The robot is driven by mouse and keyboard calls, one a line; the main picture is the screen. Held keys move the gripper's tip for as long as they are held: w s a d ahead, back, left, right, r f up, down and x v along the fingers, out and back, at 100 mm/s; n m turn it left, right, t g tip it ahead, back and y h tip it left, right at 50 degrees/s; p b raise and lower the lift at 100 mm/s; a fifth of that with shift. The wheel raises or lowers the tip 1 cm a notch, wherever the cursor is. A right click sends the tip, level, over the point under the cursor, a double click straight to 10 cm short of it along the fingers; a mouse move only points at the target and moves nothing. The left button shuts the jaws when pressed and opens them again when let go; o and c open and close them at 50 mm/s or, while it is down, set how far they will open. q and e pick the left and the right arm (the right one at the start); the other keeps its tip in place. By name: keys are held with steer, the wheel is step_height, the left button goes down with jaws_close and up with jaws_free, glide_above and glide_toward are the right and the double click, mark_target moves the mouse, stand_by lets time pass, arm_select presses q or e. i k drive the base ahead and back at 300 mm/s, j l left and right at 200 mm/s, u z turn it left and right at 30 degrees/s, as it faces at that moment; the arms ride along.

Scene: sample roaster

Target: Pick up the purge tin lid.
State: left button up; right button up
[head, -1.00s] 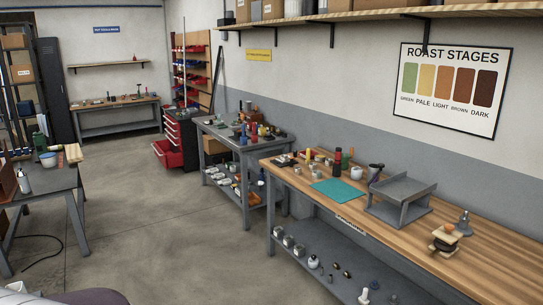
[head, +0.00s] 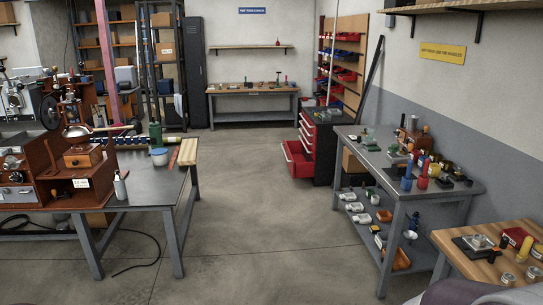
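I cannot pick out the purge tin lid for sure in the head view. Small round metal tins (head: 508,279) stand on the wooden bench at the lower right, too small and cut off to tell whether one is the purge tin or bears its lid. Neither of my grippers shows; only a dark, rounded part, likely of my own arm or body, shows at the bottom right edge.
The dark table (head: 140,181) on the left holds a brown roaster (head: 57,185), a white bottle (head: 119,187) and a blue-white tub (head: 159,156). A grey workbench (head: 372,158) and a red tool cabinet (head: 300,160) stand right. The middle floor is clear.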

mark_target(395, 148)
steer(key=i+l+z, duration=0.2)
steer(key=i, duration=0.8)
steer(key=i+z, duration=0.25)
steer(key=i, duration=0.75)
steer(key=i+j+z, duration=0.2)
steer(key=i, duration=0.8)
